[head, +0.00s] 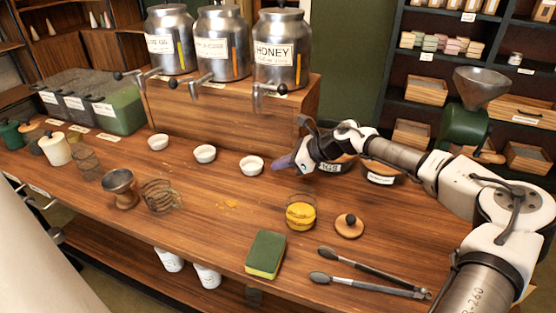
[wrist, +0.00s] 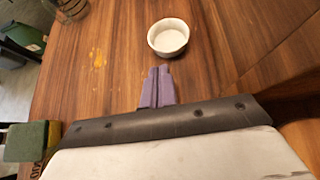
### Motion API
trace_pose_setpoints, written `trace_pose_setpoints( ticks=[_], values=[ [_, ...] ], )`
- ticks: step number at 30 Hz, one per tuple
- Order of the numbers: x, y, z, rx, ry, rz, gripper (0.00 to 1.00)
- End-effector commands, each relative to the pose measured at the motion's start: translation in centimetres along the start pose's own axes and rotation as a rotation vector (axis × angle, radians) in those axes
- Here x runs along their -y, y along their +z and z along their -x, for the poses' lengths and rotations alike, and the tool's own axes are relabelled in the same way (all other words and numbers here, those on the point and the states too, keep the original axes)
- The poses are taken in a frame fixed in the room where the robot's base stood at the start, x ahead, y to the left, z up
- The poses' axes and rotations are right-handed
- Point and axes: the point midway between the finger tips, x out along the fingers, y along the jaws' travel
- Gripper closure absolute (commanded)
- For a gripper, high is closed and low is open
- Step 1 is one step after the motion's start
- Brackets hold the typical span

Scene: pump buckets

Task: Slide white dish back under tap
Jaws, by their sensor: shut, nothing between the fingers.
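Three small white dishes stand on the wooden counter in front of the metal urns. The right one (head: 252,166) is nearest my gripper, below and a little left of the tap (head: 258,94) of the urn labelled HONEY (head: 282,50). The middle dish (head: 204,153) and the left dish (head: 158,142) stand further left. My gripper (head: 283,164) is shut and empty, just right of the right dish. In the wrist view my gripper's purple fingertips (wrist: 158,72) are together, a small gap short of the white dish (wrist: 168,37).
A wooden riser (head: 225,105) carries the urns behind the dishes. A yellow jar (head: 300,213), a round wooden lid (head: 349,226), a sponge (head: 265,254) and tongs (head: 370,280) lie nearer the front. A yellow spill (head: 228,204) marks the open counter before the dishes.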

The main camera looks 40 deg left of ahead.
Motion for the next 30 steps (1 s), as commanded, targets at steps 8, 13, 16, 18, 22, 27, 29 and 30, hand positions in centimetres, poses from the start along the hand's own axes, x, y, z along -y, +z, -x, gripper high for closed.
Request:
trace_pose_setpoints(
  ticks=[8,13,16,18,22,27,29,30],
  values=[
    [-0.1,3.9,-5.0,0.000,0.003,0.001,1.00],
    [-0.1,5.5,-7.5,0.001,0.003,0.000,1.00],
    [0.0,5.1,-8.0,0.001,-0.001,-0.004,1.00],
    [0.0,4.2,-8.6,0.004,0.000,-0.004,1.00],
    [0.0,4.0,-8.7,0.003,0.000,-0.002,1.00],
    [0.0,3.9,-8.7,0.001,0.000,-0.002,1.00],
    [0.0,3.9,-8.7,0.000,0.000,-0.003,1.00],
    [0.0,3.8,-8.7,0.000,0.000,-0.003,1.00]
  ],
)
